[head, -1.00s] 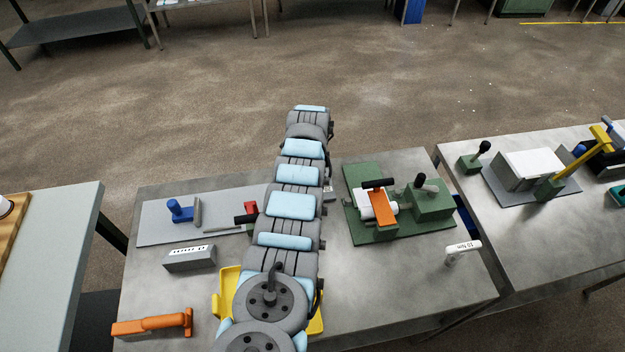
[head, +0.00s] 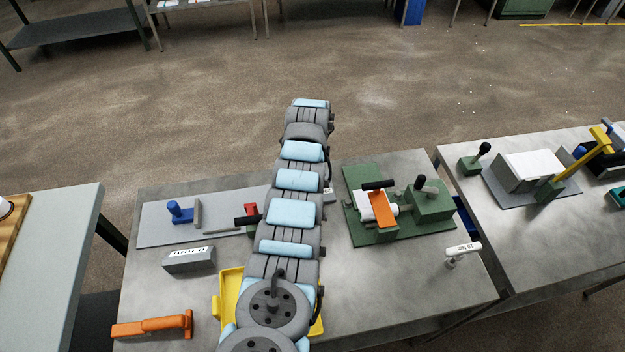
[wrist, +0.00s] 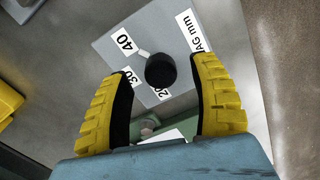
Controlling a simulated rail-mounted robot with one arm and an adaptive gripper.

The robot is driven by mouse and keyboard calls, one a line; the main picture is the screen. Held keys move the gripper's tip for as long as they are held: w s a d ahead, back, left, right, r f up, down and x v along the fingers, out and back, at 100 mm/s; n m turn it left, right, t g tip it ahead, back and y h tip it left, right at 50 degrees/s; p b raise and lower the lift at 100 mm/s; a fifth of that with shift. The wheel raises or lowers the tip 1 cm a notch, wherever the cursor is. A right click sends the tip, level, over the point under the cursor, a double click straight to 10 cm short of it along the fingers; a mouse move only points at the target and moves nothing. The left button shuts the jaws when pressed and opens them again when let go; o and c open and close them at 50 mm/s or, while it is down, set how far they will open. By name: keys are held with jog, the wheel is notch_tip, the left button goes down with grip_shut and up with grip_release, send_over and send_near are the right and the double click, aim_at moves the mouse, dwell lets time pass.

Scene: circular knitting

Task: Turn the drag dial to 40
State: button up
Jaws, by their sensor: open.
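The drag dial shows in the wrist view as a black round knob (wrist: 161,70) on a grey plate (wrist: 108,49). The plate has white labels reading 40 (wrist: 124,42), 30, a partly hidden 20, and "AG mm". A pale pointer (wrist: 146,55) sticks out of the knob toward the upper left, toward the 40 label. My gripper (wrist: 166,67) is open, with its yellow, dark-lined fingers to the left and right of the knob. In the head view my arm hides the dial and my gripper.
On the same bench (head: 370,290) are a green fixture with an orange part (head: 382,208), a blue-knobbed grey board (head: 160,230), a grey block (head: 188,258), a yellow tray (head: 230,285), an orange tool (head: 152,326) and a white-handled tool (head: 463,249). The bench's front right is mostly clear.

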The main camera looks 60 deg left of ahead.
notch_tip(320, 180, up, 9)
dwell(0.4)
dwell(0.4)
